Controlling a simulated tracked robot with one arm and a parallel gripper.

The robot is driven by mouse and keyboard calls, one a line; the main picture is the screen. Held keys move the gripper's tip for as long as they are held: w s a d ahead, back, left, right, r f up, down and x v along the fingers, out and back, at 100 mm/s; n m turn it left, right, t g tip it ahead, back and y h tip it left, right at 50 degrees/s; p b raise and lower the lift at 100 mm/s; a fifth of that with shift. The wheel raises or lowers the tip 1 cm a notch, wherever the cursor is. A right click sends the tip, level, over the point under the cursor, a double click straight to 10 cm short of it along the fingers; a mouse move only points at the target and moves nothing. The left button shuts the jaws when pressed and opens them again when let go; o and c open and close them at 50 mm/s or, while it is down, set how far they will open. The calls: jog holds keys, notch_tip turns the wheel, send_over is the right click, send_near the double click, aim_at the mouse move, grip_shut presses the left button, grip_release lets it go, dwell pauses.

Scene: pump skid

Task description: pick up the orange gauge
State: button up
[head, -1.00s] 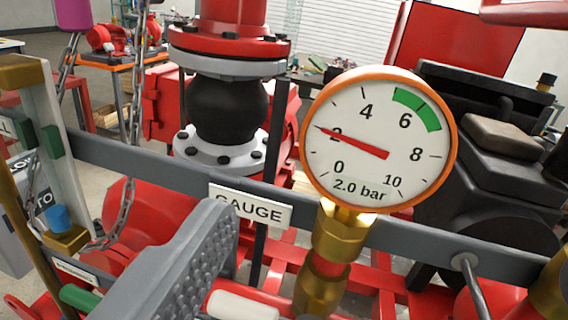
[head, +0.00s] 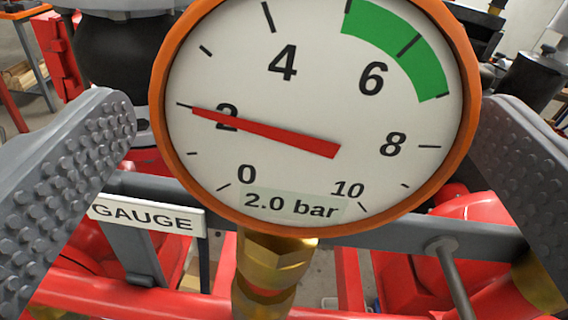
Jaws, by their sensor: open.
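The orange gauge (head: 315,110) fills the middle of the head view, close to the camera. It has an orange rim, a white face, a green band near 6 and a red needle near 2. A label on its face reads 2.0 bar. It stands upright on a brass fitting (head: 268,270). My gripper (head: 305,135) is open, with one studded grey finger on each side of the gauge.
A grey rail (head: 380,227) runs across behind the brass fitting and carries a GAUGE sign (head: 145,218) left of it. A grey rod (head: 455,275) stands at the lower right. Red pipework and a black bellows (head: 125,45) lie behind.

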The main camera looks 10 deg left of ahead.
jog(key=shift+p+x, duration=0.7)
jog(key=shift+x, duration=1.85)
jog(key=shift+d+r, duration=0.1)
jog(key=shift+d, duration=0.05)
jog(key=c, duration=1.4)
jog(key=shift+c, duration=0.2)
jog(key=shift+r+b, duration=0.45)
jog(key=shift+r, duration=1.4)
jog(key=shift+s+d, duration=0.3)
jog(key=shift+s, duration=0.35)
jog(key=d+r+b+v, duration=0.1)
jog(key=b+v, duration=0.1)
jog(key=v, duration=1.2)
jog(key=shift+d, duration=0.4)
jog(key=shift+r, duration=0.15)
